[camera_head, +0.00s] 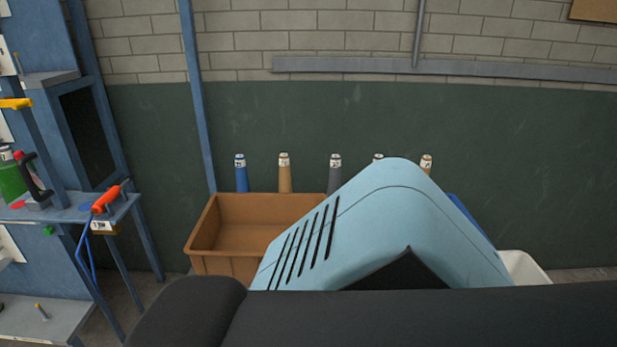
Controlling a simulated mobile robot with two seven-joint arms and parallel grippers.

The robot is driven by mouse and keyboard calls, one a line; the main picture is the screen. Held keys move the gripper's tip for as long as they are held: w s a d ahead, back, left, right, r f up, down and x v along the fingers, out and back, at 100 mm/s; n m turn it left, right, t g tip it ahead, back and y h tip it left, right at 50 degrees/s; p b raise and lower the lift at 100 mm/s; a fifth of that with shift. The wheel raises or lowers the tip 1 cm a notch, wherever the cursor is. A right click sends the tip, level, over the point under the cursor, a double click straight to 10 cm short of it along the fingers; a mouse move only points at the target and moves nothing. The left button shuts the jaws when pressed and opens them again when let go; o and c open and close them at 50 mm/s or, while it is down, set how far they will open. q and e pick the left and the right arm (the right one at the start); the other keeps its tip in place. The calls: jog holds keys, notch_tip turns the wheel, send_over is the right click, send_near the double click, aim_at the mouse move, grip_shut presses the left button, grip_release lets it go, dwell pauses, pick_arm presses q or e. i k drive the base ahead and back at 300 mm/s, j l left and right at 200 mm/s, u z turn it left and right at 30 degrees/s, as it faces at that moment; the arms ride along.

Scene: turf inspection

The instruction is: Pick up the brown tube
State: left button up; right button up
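A brown tube (285,175) with a pale printed cap stands upright behind the brown crate, near the wall. Its lower part is hidden by the crate. A blue tube (241,175) stands to its left and a grey tube (334,176) to its right. Farther right, another tan-brown tube (426,164) shows only its top above a light blue housing. Between the grey and that tan tube, only the pale cap of one more tube (378,157) shows. Neither of my grippers can be made out in this view.
The empty-looking brown crate (213,264) stands before the tubes. A light blue slotted housing (375,220) blocks the centre right. Part of a white bin (527,268) shows behind it. A blue workbench (125,206) with an orange-handled tool (106,200) stands at left.

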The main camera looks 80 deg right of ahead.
aim_at(284, 175)
jog(key=z, duration=2.4)
jog(key=l+z, duration=0.35)
jog(key=l, duration=0.15)
jog(key=l+z, duration=0.35)
jog(key=l, duration=0.15)
jog(key=i, duration=0.05)
